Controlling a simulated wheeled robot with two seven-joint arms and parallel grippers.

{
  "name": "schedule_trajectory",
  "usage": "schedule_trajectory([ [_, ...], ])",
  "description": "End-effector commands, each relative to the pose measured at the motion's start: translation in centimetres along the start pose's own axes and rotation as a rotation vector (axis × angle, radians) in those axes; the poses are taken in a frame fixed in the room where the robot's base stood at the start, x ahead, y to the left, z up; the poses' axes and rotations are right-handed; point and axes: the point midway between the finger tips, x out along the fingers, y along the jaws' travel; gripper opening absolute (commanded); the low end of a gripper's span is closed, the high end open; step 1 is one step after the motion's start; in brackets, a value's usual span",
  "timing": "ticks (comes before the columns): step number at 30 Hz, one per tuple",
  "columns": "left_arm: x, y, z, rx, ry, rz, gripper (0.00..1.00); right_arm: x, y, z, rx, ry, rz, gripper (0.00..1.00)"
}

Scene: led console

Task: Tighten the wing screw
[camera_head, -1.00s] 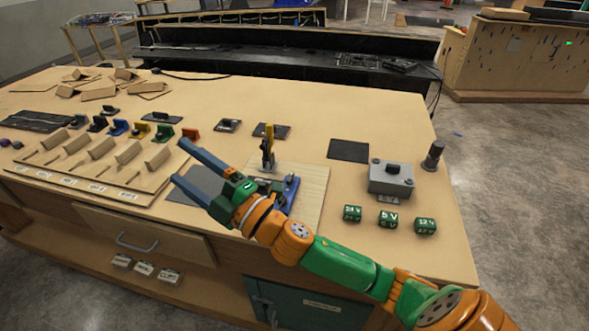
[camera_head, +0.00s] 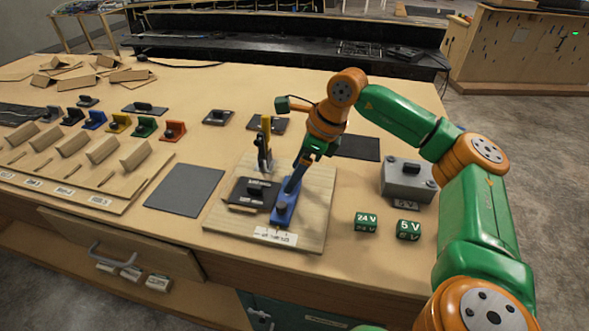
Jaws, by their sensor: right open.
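A wooden board (camera_head: 318,215) lies near the table's front edge. A blue fixture (camera_head: 284,214) sits on it, with a small dark knob (camera_head: 282,207) that may be the wing screw; its wings are too small to make out. A dark plate with a raised block (camera_head: 250,190) is just left of the fixture. My right gripper (camera_head: 289,190) points down at the blue fixture, its bluish fingers over its rear part. It is open, but the fingers overlap in this view. I cannot tell whether they touch the knob. My left gripper is out of view.
A yellow-handled clamp (camera_head: 265,145) stands at the board's back, close left of my gripper. A grey box (camera_head: 405,182) and green blocks marked 24 V (camera_head: 365,222) and 5 V (camera_head: 408,230) are to the right. A grey mat (camera_head: 185,187) lies bare to the left.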

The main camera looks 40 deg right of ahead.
Motion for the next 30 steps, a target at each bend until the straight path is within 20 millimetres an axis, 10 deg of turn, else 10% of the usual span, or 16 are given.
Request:
schedule_trajectory([
  [8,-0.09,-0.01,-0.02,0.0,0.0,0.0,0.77,0.7,0.07,0.04,-0.002,-0.002,0.001,0.8],
  [18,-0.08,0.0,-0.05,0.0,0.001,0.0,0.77,0.69,0.1,0.06,-0.002,-0.002,0.002,0.0],
  [30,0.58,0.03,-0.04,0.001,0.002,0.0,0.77,0.87,0.23,-0.02,0.086,-0.001,-0.035,0.0],
])
